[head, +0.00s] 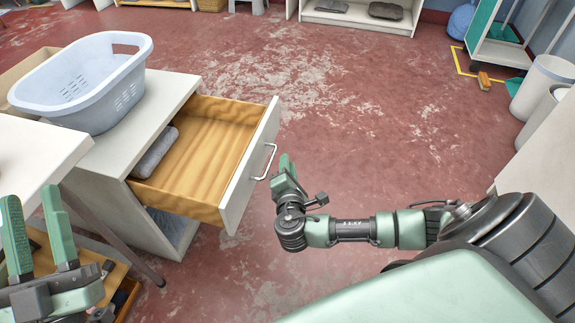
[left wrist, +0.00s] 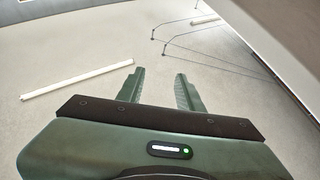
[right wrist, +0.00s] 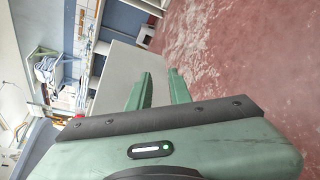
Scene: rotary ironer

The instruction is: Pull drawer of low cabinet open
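The low white cabinet (head: 108,187) stands at the left. Its wooden drawer (head: 205,157) is pulled well out, and a grey rolled cloth (head: 155,152) lies inside against the left part. The drawer's white front carries a metal bar handle (head: 264,162). My right gripper (head: 287,170) is just right of the handle and looks apart from it; its fingers (right wrist: 159,82) are parted with nothing seen between them. The white drawer front (right wrist: 121,70) shows beyond the fingers in the right wrist view. My left gripper (head: 38,225) is open and empty at the lower left, pointing up.
A pale blue laundry basket (head: 85,85) stands on the cabinet top. A white table (head: 35,155) is at the left edge, with a wooden shelf below. White bins (head: 542,85) stand at the right.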

